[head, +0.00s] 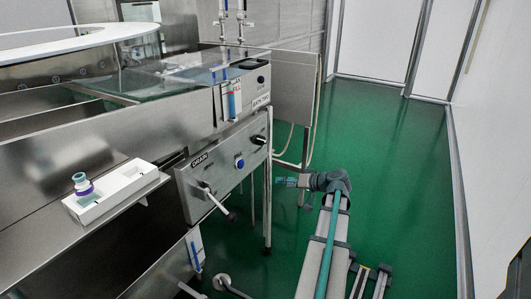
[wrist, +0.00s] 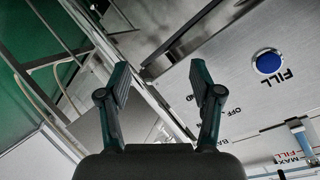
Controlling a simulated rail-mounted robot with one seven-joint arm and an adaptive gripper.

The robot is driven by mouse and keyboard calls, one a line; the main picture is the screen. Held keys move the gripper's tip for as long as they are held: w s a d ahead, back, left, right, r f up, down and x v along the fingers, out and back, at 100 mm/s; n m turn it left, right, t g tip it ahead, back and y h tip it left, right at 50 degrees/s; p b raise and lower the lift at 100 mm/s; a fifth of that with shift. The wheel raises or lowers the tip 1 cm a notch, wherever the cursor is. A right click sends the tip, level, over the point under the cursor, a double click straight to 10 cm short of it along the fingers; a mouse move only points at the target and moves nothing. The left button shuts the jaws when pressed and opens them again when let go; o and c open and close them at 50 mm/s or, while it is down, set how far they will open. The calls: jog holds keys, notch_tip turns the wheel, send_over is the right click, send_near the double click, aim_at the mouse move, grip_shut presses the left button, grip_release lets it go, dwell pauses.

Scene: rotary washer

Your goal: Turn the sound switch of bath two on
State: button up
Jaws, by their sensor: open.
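In the head view the lower steel control panel (head: 222,165) of the washer carries a blue button (head: 239,163) and a black knob (head: 258,140) at its right end. The wrist view shows the blue button (wrist: 268,62) marked FILL, and partly covered ON, OFF and BATH lettering behind my right finger. No sound label is readable, so I cannot tell which control is the sound switch. My gripper (head: 281,181) is right of the panel, apart from it. The wrist view shows my gripper (wrist: 160,75) open and empty, its fingers pointing toward the panel's edge.
A drain lever (head: 215,203) sticks out at the panel's lower left. A sight tube (head: 232,102) and the BATH TWO label (head: 261,101) are above. A steel leg (head: 268,195) stands by the panel's right edge. Green floor (head: 375,145) is open to the right.

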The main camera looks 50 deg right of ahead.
notch_tip(320, 180, up, 6)
jog(key=d+n+t, duration=0.1)
jog(key=d+t, duration=0.1)
jog(key=d, duration=0.1)
jog(key=n+t+y, duration=0.1)
jog(key=n+t, duration=0.2)
jog(key=n, duration=0.2)
send_near(262, 141)
jog(key=w, duration=0.9)
jog(key=shift+w+f+b, duration=0.35)
jog(key=shift+f+b, duration=0.05)
jog(key=shift+f, duration=0.05)
jog(key=shift+d, duration=0.1)
jog(key=c, duration=1.1)
jog(key=shift+c, duration=0.2)
